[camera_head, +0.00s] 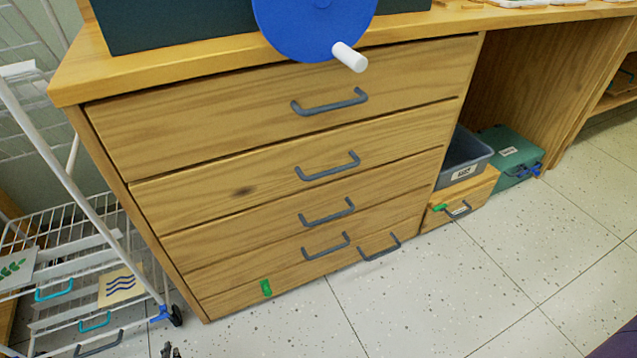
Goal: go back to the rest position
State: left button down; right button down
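A small dark tip (170,351) shows at the bottom edge of the head view, left of centre. It may be the end of my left gripper; too little of it shows to tell open from shut. It is in front of the cabinet's lower left corner, apart from it in the picture. My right gripper is not in view. No held object is visible.
A wooden cabinet (215,187) with several grey-handled drawers, apparently shut, fills the middle. A blue wheel (300,25) with a white crank handle (349,57) overhangs its top. A white wire rack (75,215) stands left; a grey bin (466,150) and green case (510,140) sit right. Front floor is clear.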

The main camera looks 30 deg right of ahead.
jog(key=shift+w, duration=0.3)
